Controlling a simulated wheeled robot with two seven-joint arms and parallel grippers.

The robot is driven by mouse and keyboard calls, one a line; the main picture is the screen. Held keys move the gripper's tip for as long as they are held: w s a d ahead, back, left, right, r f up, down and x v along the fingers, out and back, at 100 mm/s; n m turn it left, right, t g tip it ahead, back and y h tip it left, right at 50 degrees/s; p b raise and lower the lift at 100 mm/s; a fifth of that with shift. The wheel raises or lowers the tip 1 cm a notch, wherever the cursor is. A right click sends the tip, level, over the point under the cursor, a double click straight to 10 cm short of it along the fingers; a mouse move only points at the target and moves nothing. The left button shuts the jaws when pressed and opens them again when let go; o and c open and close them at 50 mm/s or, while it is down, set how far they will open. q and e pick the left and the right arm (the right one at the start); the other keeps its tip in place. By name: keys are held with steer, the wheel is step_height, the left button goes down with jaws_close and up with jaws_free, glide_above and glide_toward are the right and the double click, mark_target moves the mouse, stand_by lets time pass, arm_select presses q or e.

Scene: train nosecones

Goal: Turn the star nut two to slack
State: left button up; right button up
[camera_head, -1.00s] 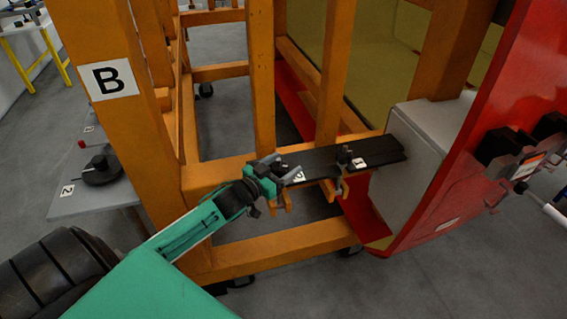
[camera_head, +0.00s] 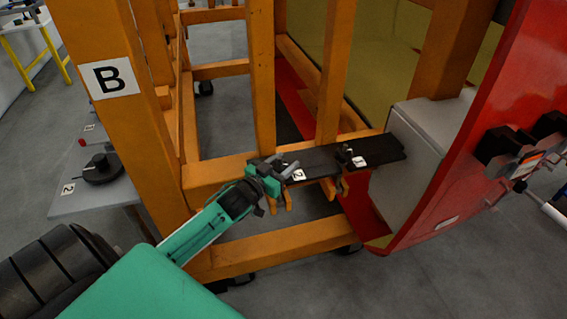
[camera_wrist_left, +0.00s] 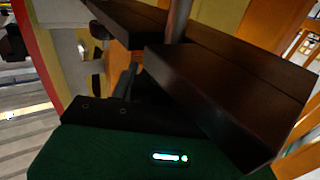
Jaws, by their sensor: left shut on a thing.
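My left gripper (camera_head: 272,172), on a green arm, is at the left end of a black bar (camera_head: 318,158). It is beside the white label 2 (camera_head: 298,174) and shut on star nut two, which its fingers mostly hide. The left wrist view shows dark blocks close up, likely my fingers (camera_wrist_left: 220,95), with a grey rod (camera_wrist_left: 178,20) standing up between them. The nut's exact angle cannot be made out. Another dark star nut (camera_head: 344,154) sits further right on the bar by label 1 (camera_head: 360,161). My right gripper is not in view.
An orange frame (camera_head: 262,80) with a post marked B (camera_head: 108,77) surrounds the bar's left end. A grey box (camera_head: 415,150) and a red nosecone panel (camera_head: 480,130) stand at the right. A grey shelf (camera_head: 90,200) with a black knob (camera_head: 101,169) is at left.

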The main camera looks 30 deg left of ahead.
arm_select(q)
steer(key=shift+a+r+n+y, duration=0.15)
steer(key=shift+n+y, duration=0.85)
steer(key=shift+y, duration=0.4)
steer(key=shift+a+n+y, duration=0.1)
steer(key=shift+n+y, duration=0.4)
steer(key=shift+y, duration=0.5)
steer(key=shift+a+n+y, duration=0.1)
steer(key=shift+n+y, duration=0.3)
steer(key=shift+y, duration=0.2)
steer(key=o, duration=1)
steer(key=shift+s, duration=0.1)
